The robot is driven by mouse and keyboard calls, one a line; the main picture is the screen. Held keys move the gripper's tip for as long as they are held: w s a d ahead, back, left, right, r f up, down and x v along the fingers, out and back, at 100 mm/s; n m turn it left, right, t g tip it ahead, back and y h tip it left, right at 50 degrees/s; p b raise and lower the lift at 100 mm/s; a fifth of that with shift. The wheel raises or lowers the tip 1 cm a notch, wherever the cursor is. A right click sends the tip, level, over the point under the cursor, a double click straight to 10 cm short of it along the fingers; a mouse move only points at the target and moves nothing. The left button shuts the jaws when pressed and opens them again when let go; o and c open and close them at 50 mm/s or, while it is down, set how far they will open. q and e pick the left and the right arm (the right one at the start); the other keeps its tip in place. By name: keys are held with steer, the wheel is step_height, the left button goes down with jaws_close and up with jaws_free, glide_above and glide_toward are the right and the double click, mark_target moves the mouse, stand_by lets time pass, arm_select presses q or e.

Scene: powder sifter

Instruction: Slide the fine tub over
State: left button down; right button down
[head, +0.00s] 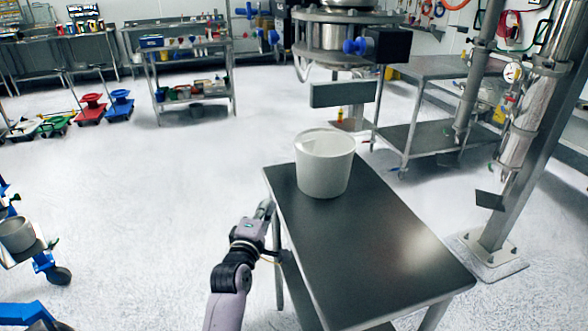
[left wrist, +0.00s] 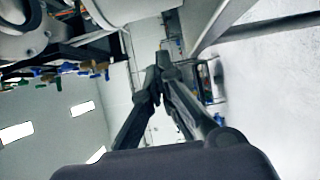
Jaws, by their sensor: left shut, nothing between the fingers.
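The fine tub, a white open-topped tub (head: 323,170), stands upright near the far end of a dark-topped table (head: 377,262). A pale rounded shape at the top of the left wrist view may be part of the tub, but I cannot tell for sure. My left gripper (head: 264,209) is beside the table's left edge, to the lower left of the tub and apart from it. In the left wrist view its fingers (left wrist: 160,68) meet at the tips, shut with nothing between them. My right gripper is not in view.
The steel sifter (head: 338,35) stands behind the tub, with a grey rectangular chute (head: 342,93) above and beyond it. A metal post (head: 507,165) rises right of the table. The tabletop in front of the tub is bare. Open floor (head: 160,200) lies to the left.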

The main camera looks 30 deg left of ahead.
mark_target(303, 179)
arm_select(q)
steer(key=x, duration=1)
steer(key=shift+w+a, duration=0.2)
steer(key=shift+w, duration=0.15)
steer(key=shift+w+d+r, duration=0.1)
steer(key=shift+w+d, duration=0.25)
steer(key=shift+w, duration=0.2)
steer(key=shift+w+d, duration=0.3)
steer(key=shift+w, duration=0.2)
steer(key=shift+w+d, duration=0.3)
steer(key=shift+w, duration=0.35)
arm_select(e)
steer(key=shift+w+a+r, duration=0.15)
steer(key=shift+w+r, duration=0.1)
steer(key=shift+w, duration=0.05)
arm_select(q)
steer(key=w+d, duration=0.1)
steer(key=w, duration=0.2)
steer(key=w+d, duration=0.1)
steer(key=w, duration=0.1)
steer(key=shift+w+d, duration=0.1)
steer(key=shift+d, duration=0.2)
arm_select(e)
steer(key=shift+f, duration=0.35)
arm_select(q)
steer(key=shift+a, duration=0.1)
